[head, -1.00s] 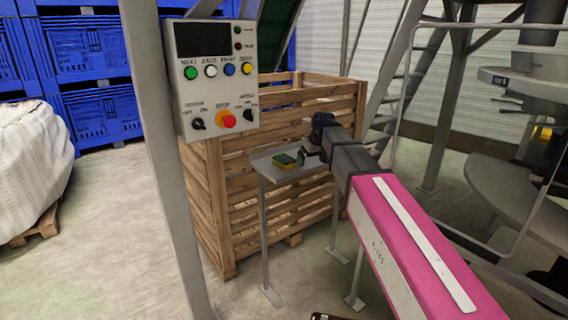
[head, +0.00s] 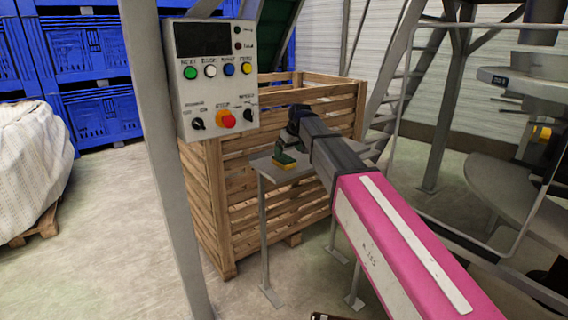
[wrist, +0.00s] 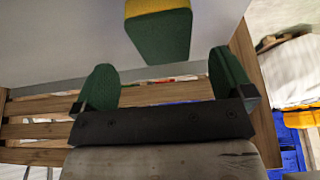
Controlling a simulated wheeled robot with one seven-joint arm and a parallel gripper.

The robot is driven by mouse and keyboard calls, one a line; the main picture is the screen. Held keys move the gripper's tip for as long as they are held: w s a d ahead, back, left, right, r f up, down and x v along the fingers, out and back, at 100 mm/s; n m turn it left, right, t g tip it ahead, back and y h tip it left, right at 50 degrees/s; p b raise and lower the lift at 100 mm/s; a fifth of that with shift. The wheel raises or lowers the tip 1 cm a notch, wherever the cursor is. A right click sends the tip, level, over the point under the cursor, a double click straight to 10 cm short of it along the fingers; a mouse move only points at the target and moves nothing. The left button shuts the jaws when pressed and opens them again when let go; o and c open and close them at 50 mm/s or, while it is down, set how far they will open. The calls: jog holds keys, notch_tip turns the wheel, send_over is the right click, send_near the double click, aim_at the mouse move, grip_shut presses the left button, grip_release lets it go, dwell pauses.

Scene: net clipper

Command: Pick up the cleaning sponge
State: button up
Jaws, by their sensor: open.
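The green and yellow cleaning sponge (head: 287,166) lies on a small grey stand (head: 308,169) and is partly hidden by my gripper (head: 284,155) in the head view. In the wrist view the sponge (wrist: 158,30) shows at the top, cut off by the frame edge, with a green face and a yellow end. My gripper (wrist: 164,80) is open, its two green finger pads spread apart and empty. The sponge shows beyond the fingertips, lined up between them. The exact gap cannot be told.
A slatted wooden crate (head: 235,215) stands right behind the stand. A grey post (head: 165,170) with a button panel (head: 215,80) rises to the left. Metal stairs and railing (head: 405,90) are on the right. Open floor (head: 110,230) lies at the left.

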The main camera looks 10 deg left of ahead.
aim_at(286, 159)
jog(key=x, duration=0.4)
jog(key=shift+s+a+f, duration=0.1)
jog(key=shift+s+f, duration=0.05)
jog(key=shift+f, duration=0.3)
jog(key=c, duration=1.1)
notch_tip(286, 159, up, 10)
